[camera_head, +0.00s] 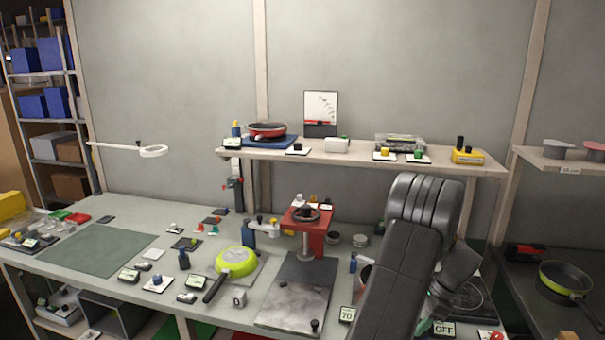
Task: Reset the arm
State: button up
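My arm, dark grey and thick, rises from the bottom of the view right of centre and bends at a rounded joint in front of the bench. Its far part folds down behind to the right. My gripper's fingers cannot be made out; they are hidden or too small to tell. Nothing held by the arm is visible.
A workbench (120,207) carries a green mat (95,248), a lime-green pan (236,262) and a red press (308,232). A shelf (350,157) above holds a red pan (268,130). Another green pan (566,278) lies at right. The mat is clear.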

jog(key=n, duration=0.2)
jog(key=n+g, duration=0.1)
jog(key=n, duration=0.1)
jog(key=n+g, duration=0.1)
jog(key=n, duration=0.1)
jog(key=shift+w+r, duration=0.1)
jog(key=shift+w, duration=0.15)
jog(key=n+g, duration=0.1)
jog(key=n, duration=0.1)
jog(key=n+g+h, duration=0.1)
jog(key=n, duration=0.2)
jog(key=shift+a+h, duration=0.1)
jog(key=shift+h, duration=0.2)
jog(key=n+h, duration=0.1)
jog(key=n, duration=0.4)
jog(key=shift+w+a+g+h, duration=0.1)
jog(key=shift+g+h, duration=0.3)
jog(key=n+h, duration=0.1)
jog(key=n, duration=0.1)
jog(key=n+h+b, duration=0.1)
jog(key=n, duration=0.2)
jog(key=shift+a, duration=0.1)
